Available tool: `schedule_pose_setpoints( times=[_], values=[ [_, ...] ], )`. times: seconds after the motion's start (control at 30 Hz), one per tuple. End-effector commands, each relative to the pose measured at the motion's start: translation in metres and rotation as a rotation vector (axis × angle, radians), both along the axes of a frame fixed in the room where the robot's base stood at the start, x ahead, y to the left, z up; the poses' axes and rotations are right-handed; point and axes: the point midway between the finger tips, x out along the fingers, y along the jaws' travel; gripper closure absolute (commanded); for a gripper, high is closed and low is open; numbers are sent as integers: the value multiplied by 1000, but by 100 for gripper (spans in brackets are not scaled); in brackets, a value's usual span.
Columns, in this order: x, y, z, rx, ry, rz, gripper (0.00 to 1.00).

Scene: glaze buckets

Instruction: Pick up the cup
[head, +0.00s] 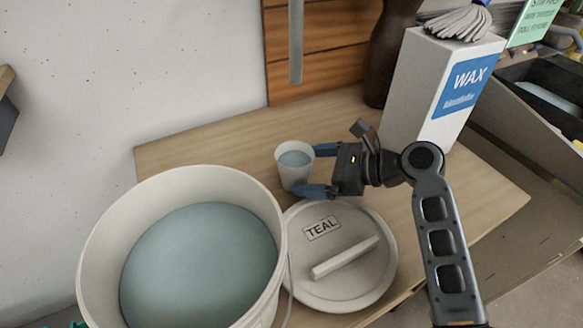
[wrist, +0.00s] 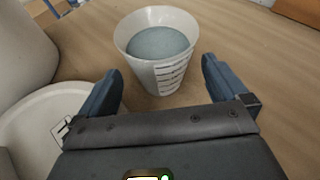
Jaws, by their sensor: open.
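The cup (head: 293,172) is a small white cup with blue-grey liquid in it, upright on the wooden table behind the lid. In the wrist view the cup (wrist: 160,68) shows dark measuring marks on its side and stands just ahead of the fingertips, roughly centred between them. My gripper (head: 314,170) comes from the right in the head view, with blue fingers spread either side of the cup's near side. In the wrist view my gripper (wrist: 162,75) is open and empty. I cannot tell whether either finger touches the cup.
A large bucket of teal glaze (head: 265,195) stands at the left front. A round lid marked TEAL (head: 300,265) lies beside it, with a white bar on top. A white WAX box (head: 410,90) stands behind my arm. The table (head: 200,143) is clear left of the cup.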

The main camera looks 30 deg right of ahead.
Motion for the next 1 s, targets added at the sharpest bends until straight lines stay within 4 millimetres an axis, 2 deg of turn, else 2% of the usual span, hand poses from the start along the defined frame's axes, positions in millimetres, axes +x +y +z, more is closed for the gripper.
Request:
schedule_pose_setpoints(
  times=[0.3, 0.63, 1.0],
  values=[
    [30, 27, -14, 1, 1, 3, 0],
    [34, 30, -16, 0, 0, 0, 1],
    [34, 29, -16, 0, 0, 0, 36]
  ],
)
